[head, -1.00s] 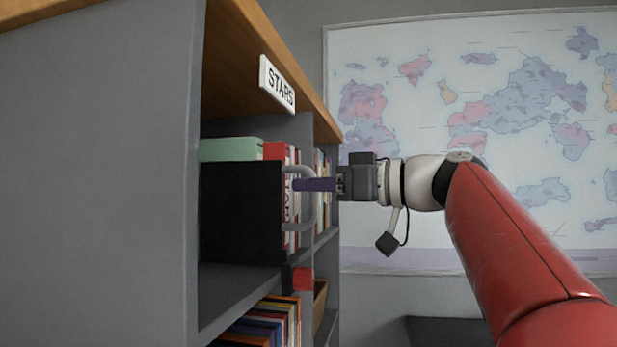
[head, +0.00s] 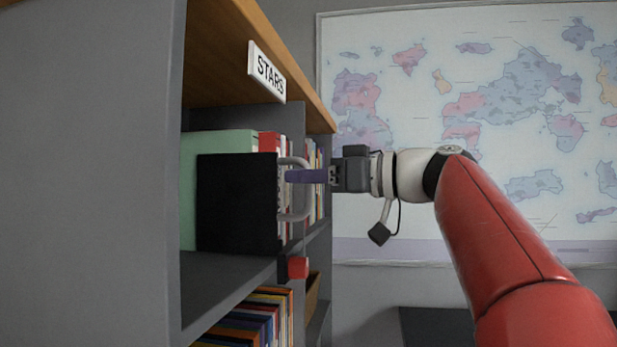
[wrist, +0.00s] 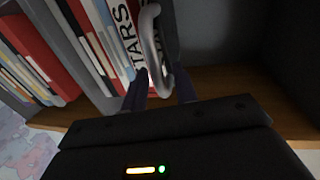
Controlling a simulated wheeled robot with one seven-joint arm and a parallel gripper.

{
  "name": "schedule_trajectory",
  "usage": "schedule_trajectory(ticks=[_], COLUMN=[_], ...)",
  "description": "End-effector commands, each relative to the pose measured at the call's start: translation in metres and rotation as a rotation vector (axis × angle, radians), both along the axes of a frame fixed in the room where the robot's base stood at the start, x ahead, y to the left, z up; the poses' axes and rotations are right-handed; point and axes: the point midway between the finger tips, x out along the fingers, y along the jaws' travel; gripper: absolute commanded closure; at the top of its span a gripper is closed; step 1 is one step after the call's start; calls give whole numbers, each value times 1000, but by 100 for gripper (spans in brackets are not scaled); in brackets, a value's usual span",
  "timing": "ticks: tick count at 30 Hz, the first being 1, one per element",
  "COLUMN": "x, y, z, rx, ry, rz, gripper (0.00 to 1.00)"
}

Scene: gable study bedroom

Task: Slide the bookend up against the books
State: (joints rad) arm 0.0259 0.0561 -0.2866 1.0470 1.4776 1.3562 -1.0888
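The bookend (head: 237,203) is a black upright block with a pale grey loop handle (head: 293,216) on its front side. It stands on the shelf board in front of the row of books in the head view. A mint-green book (head: 187,195) rises above and behind it, with red and white spines beyond. The wrist view shows a white book lettered STARS (wrist: 124,35) beside the handle (wrist: 152,40). Whether a gap separates bookend and books is hidden.
The grey bookcase side panel (head: 85,180) stands close at the left. A wooden top (head: 225,50) with a STARS sign (head: 267,72) hangs above. A lower shelf holds more books (head: 255,320). A wall map (head: 500,120) is behind my arm.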

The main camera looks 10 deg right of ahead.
Motion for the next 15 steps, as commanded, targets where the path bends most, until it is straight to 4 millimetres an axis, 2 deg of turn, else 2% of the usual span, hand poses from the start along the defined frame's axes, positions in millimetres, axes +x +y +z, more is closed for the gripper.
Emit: schedule_trajectory(ticks=[5,15], x=[-7,-34], y=[-12,-59], z=[0,0], rx=[1,1], ry=[-1,1], rz=[-4,-3], gripper=[71,71])
